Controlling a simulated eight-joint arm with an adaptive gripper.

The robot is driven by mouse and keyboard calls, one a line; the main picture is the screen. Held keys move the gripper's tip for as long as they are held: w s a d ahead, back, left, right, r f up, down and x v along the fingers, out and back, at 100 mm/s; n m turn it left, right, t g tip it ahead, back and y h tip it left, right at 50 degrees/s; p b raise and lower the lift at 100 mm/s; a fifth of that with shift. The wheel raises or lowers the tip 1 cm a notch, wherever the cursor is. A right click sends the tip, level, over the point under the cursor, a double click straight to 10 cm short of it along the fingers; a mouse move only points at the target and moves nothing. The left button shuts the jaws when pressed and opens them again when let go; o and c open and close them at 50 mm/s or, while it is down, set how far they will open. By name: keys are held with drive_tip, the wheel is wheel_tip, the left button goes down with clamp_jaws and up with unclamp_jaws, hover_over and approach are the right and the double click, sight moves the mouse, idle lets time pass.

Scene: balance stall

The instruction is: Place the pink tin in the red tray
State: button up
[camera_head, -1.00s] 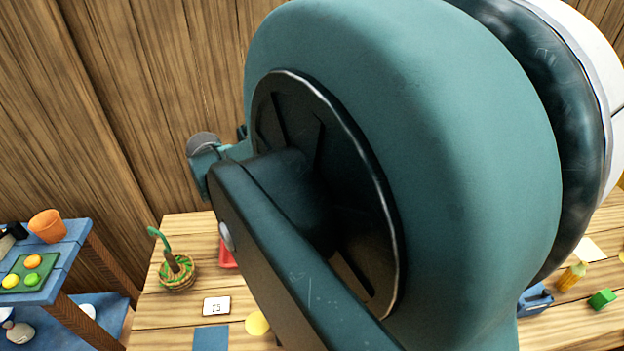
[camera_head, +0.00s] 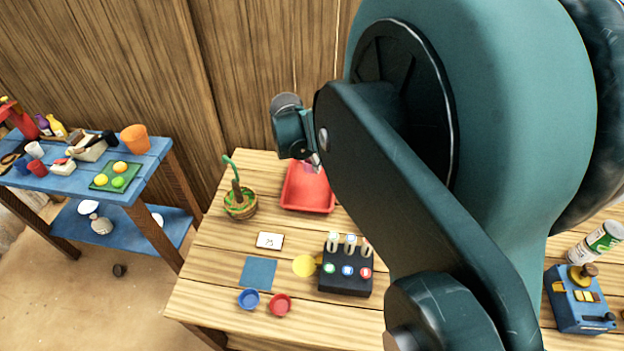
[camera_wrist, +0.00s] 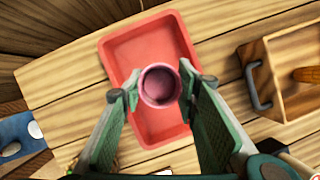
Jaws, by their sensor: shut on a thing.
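The red tray (camera_head: 305,207) lies at the back of the wooden table in the head view. It also fills the middle of the wrist view (camera_wrist: 153,133). The pink tin (camera_wrist: 158,87) is in the wrist view, between the fingertips of my gripper (camera_wrist: 158,92), over the middle of the tray. My gripper is shut on the tin. In the head view my gripper (camera_head: 314,162) is small and partly hidden by my arm, with a sliver of pink at its tip above the tray. I cannot tell how high the tin is above the tray floor.
A potted plant (camera_head: 240,204) stands left of the tray. A card (camera_head: 270,240), blue mat (camera_head: 258,272), small bowls and a black box (camera_head: 345,280) sit in front. A wooden box with a handle (camera_wrist: 283,75) is right of the tray in the wrist view.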

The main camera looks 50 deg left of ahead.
sight(307, 171)
drive_tip(key=shift+f+b, duration=0.3)
drive_tip(key=shift+f, duration=2.6)
drive_tip(key=shift+f, duration=1.85)
drive_tip(key=shift+f+b, duration=0.2)
drive_tip(key=shift+b, duration=0.2)
drive_tip(key=o, duration=0.9)
drive_tip(key=shift+r, duration=0.15)
drive_tip(key=shift+p+v, duration=0.8)
drive_tip(key=shift+v, duration=5.25)
drive_tip(key=shift+a, duration=0.1)
